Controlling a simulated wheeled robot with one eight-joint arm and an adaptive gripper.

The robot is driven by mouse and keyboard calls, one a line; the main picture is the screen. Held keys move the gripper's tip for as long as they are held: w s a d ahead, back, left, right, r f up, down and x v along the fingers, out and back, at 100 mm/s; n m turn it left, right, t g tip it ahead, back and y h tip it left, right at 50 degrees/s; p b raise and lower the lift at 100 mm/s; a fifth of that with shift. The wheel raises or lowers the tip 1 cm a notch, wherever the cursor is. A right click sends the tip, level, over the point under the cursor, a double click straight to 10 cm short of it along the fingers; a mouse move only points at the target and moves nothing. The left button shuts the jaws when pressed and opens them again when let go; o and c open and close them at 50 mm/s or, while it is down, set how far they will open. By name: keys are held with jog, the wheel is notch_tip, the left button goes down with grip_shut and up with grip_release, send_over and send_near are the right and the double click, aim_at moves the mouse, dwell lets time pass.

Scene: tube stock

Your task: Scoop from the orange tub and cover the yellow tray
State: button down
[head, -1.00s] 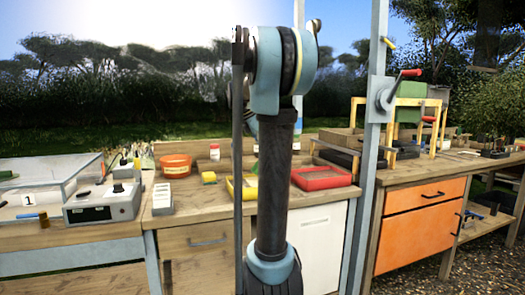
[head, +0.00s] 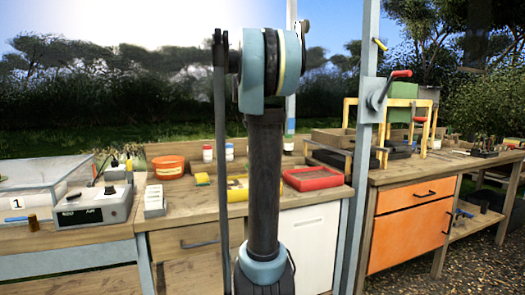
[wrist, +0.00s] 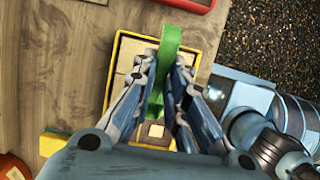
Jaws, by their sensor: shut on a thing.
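The orange tub (head: 168,167) stands at the back of the wooden bench in the head view; its edge shows at the lower left of the wrist view (wrist: 12,168). The yellow tray (head: 236,194) is partly hidden behind my arm in the head view. In the wrist view the yellow tray (wrist: 116,62) lies below my gripper, with pale tan pieces or patches inside. My gripper (wrist: 166,64) is shut on a green tool (wrist: 170,38), likely the scoop, held over the tray. Its lower end is hidden between the fingers, so I cannot tell whether it is loaded.
A red tray (head: 318,179) sits right of the yellow one. A yellow block (head: 202,178) lies between tub and tray. Small jars (head: 207,152) stand at the back. A grey instrument (head: 95,209) is at left. A grey post (head: 363,150) rises at right.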

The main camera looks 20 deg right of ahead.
notch_tip(320, 180, up, 3)
jog(key=y, duration=0.5)
jog(key=shift+d, duration=0.15)
jog(key=shift+r+y, duration=0.5)
jog(key=shift+y, duration=0.4)
